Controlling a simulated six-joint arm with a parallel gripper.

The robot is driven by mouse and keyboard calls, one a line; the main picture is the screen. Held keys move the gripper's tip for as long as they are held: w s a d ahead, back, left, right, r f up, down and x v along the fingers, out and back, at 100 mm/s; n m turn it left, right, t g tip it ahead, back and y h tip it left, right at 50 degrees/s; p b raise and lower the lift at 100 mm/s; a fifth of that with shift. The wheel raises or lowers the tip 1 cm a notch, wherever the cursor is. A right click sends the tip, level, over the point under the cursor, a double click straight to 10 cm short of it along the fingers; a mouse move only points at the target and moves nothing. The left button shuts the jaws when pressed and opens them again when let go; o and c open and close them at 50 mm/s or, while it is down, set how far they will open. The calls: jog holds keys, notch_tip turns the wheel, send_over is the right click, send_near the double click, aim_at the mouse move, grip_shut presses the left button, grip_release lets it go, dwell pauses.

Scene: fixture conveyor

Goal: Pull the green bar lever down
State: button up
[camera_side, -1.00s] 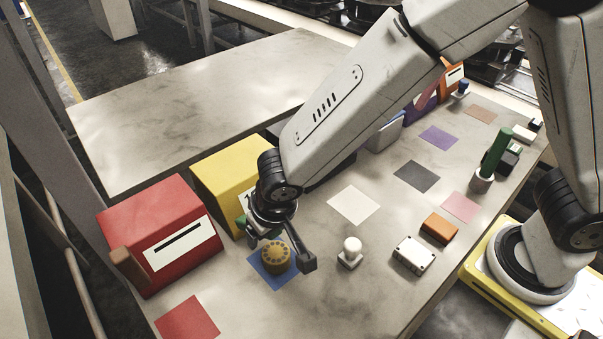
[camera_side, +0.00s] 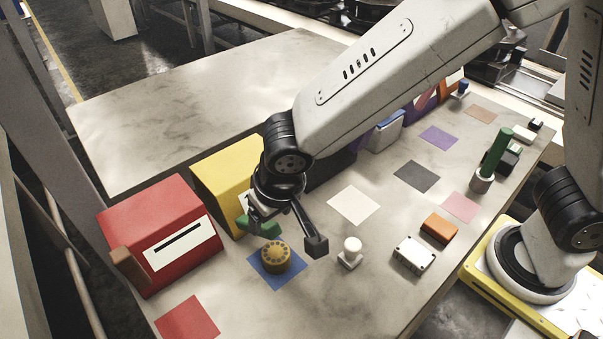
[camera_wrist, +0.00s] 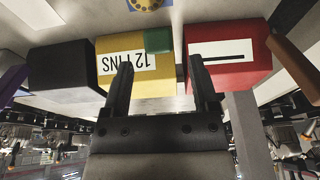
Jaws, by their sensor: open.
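The green bar lever (camera_side: 262,228) sticks out from the front of the yellow box (camera_side: 222,168); in the side view my gripper hides part of it. In the wrist view the green bar (camera_wrist: 157,41) shows as a green block end beside the "12 PINS" label. My gripper (camera_side: 286,238) is open and empty, in front of the yellow box and above the table. In the wrist view its two fingers (camera_wrist: 160,66) stand wide apart, with the green bar between and beyond their tips. I cannot tell whether either finger touches it.
A red box (camera_side: 160,225) with a brown bar (camera_side: 127,265) stands to the left. A round gold knob (camera_side: 276,256) sits on a blue square just below my gripper. A white knob (camera_side: 350,250) stands to the right. A black box (camera_wrist: 60,68) adjoins the yellow one.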

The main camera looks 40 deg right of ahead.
jog(key=shift+s+r, duration=0.2)
jog(key=shift+r, duration=0.45)
jog(key=shift+w+r, duration=0.15)
jog(key=c, duration=0.6)
jog(key=shift+w+r, duration=0.3)
jog(key=shift+r, duration=0.05)
grip_shut()
jog(key=w+r+g, duration=0.1)
jog(key=w+r, duration=0.3)
jog(key=r, duration=0.4)
jog(key=shift+r+g, duration=0.3)
